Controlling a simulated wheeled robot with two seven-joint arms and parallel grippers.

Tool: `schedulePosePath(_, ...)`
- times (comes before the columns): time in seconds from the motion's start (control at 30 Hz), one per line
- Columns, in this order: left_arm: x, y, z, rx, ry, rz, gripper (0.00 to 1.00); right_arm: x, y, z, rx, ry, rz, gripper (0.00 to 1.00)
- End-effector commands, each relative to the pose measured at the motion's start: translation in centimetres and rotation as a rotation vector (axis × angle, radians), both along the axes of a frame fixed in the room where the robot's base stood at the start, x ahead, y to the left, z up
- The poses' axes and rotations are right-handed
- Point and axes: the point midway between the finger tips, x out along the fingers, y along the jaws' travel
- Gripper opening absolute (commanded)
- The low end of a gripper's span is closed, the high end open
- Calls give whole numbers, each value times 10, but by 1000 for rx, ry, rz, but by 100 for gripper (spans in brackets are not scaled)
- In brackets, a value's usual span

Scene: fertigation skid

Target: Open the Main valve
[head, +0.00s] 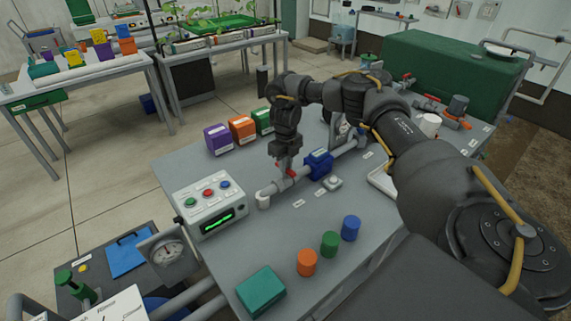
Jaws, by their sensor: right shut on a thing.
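The Main valve appears to be the one with the red handle (279,169) on the grey pipe (270,189) across the middle of the skid table; its label is too small to read. My right gripper (286,163) reaches down from above and is shut on the red handle. The fingers hide part of the handle, and I cannot tell its exact angle. My left gripper is not in view.
A blue fitting (319,163) sits on the pipe just right of the handle. A control box (208,205) with coloured buttons stands left. Purple (217,139), orange (242,128) and green boxes stand behind. Orange (307,262), green (329,244) and blue (350,228) cylinders stand in front.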

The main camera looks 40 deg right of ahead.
Motion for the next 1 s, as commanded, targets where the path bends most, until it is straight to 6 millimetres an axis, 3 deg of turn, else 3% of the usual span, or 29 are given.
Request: schedulePosePath(1.0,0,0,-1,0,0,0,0,1,0,1,-1,-3,921,0)
